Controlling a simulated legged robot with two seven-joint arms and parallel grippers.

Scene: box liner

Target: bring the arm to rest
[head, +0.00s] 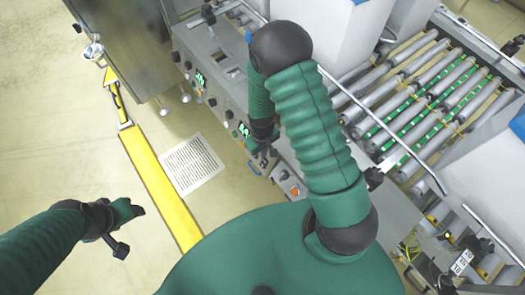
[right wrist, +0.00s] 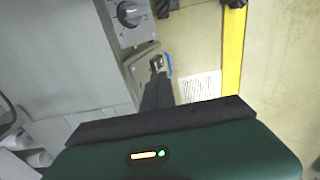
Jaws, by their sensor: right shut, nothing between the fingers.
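My right arm, in green ribbed sleeves with dark joints, rises through the middle of the head view, bends at the top and comes back down. Its gripper (head: 262,157) hangs in front of the grey machine's control panel. In the right wrist view the right gripper (right wrist: 157,66) is shut and empty, pointing down beside the machine's edge. I cannot tell whether it touches the machine. My left gripper (head: 128,222) is at the lower left over the floor; its fingers are not clear enough to tell their state.
The grey machine's control panel (head: 215,68) has knobs and green displays. A roller conveyor (head: 420,95) is at the right. A steel cabinet (head: 125,40) stands at the upper left. A yellow floor stripe (head: 160,190) and a printed sheet (head: 193,164) lie on open floor.

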